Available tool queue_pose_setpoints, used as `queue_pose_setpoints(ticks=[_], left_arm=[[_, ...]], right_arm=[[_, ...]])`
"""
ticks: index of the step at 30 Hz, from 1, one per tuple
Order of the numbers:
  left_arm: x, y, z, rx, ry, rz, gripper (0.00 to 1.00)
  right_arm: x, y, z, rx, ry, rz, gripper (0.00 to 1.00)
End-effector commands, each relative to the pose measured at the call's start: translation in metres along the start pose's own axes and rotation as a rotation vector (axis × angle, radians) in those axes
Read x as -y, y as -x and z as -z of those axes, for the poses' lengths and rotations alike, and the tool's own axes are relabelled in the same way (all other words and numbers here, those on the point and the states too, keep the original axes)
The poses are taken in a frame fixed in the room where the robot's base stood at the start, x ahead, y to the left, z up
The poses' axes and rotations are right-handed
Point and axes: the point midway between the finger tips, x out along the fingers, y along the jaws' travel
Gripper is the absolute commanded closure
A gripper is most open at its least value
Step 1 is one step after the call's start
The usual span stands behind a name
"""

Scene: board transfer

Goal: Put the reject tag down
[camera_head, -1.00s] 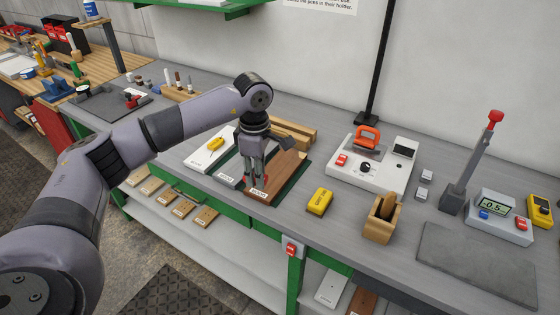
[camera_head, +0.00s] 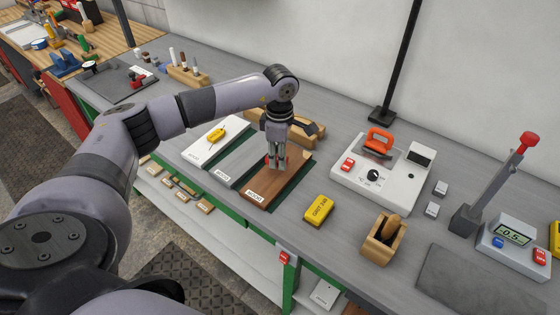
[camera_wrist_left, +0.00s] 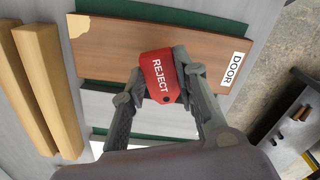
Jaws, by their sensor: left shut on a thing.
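The red reject tag (camera_wrist_left: 158,76) is between the fingers of my left gripper (camera_head: 277,164), which is shut on it. In the left wrist view the word REJECT faces the camera. The brown wooden board (camera_head: 266,193) with a DOOR label lies beneath the gripper, and it also shows in the left wrist view (camera_wrist_left: 110,45) with a pale chipped-looking corner. The fingers point down over the middle of this board. I cannot tell whether the tag touches the board. My right gripper is not in view.
A grey board (camera_head: 236,160) and a white board (camera_head: 205,150) with a yellow tag (camera_head: 217,134) lie to the left. Wooden bars (camera_head: 309,134) lie behind. A yellow box (camera_head: 319,208), a wooden holder (camera_head: 384,248) and a white machine (camera_head: 350,192) stand to the right.

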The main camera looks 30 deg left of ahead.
Motion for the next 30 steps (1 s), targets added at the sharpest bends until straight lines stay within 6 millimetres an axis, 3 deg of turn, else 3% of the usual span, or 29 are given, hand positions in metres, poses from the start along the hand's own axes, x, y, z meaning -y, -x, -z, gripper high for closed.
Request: queue_pose_setpoints(ticks=[7, 11, 18, 19, 27, 30], left_arm=[[0.001, -0.03, 0.0, -0.001, 0.0, 0.004, 0.89], [0.0, -0.037, 0.0, 0.0, -0.001, 0.0, 0.89], [0.0, -0.041, 0.0, 0.0, -0.001, 0.0, 0.89], [0.0, -0.039, 0.0, 0.0, -0.001, 0.0, 0.7], [0.0, -0.038, 0.0, -0.001, -0.001, 0.0, 0.52], [0.0, -0.038, 0.0, -0.001, -0.001, 0.0, 0.52]], right_arm=[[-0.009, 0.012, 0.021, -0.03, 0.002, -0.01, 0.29], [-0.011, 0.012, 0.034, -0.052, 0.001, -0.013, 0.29], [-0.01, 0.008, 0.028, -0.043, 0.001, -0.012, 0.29], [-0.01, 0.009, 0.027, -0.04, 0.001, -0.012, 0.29], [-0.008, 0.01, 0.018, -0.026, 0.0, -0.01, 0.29], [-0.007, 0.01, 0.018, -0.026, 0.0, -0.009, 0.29]])
